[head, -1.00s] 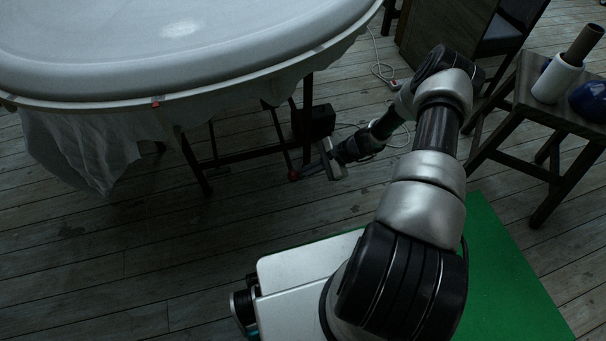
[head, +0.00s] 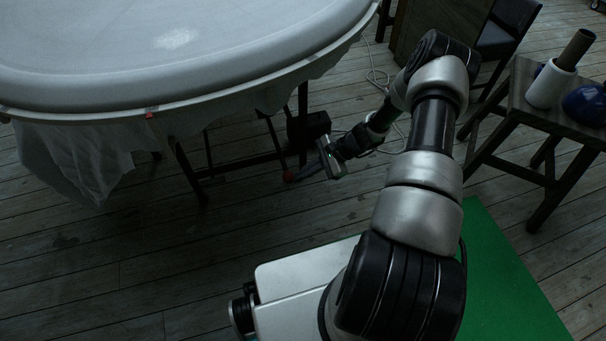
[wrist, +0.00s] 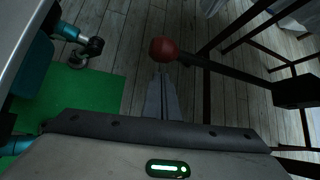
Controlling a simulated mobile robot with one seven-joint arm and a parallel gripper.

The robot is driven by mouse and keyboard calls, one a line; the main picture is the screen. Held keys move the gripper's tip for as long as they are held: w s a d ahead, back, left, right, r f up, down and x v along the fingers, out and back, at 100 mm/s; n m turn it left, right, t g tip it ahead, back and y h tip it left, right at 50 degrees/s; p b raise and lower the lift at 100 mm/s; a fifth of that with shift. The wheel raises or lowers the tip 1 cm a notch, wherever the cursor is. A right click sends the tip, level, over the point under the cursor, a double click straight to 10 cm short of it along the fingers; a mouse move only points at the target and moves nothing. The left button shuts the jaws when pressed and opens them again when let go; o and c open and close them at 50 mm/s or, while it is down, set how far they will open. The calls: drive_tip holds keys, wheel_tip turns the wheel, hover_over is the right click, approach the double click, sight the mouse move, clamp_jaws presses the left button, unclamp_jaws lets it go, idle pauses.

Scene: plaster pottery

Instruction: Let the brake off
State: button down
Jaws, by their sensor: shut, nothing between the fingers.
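A round red knob (wrist: 164,49) on a dark rod shows at the top middle of the wrist view; I take it for the brake lever. In the head view the knob (head: 288,175) is small and low beside the dark table legs. My gripper (head: 300,174) is just right of it, under the table's right edge. In the wrist view my gripper's fingers (wrist: 161,76) are together and empty, with their tips just below the knob in the picture. I cannot tell whether they touch it.
A big round pale wheel or tabletop (head: 175,100) with a hanging cloth (head: 75,165) fills the upper left. A dark box (head: 308,127) sits on the frame by my gripper. A stool (head: 545,100) holds a white cup and a blue object. Open plank floor lies below.

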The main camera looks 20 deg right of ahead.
drive_tip(key=d+f+p+v, duration=0.1)
drive_tip(key=p+v, duration=0.1)
drive_tip(key=v, duration=0.8)
drive_tip(key=shift+w+f, duration=0.15)
drive_tip(key=shift+w, duration=0.05)
drive_tip(key=shift+d, duration=0.15)
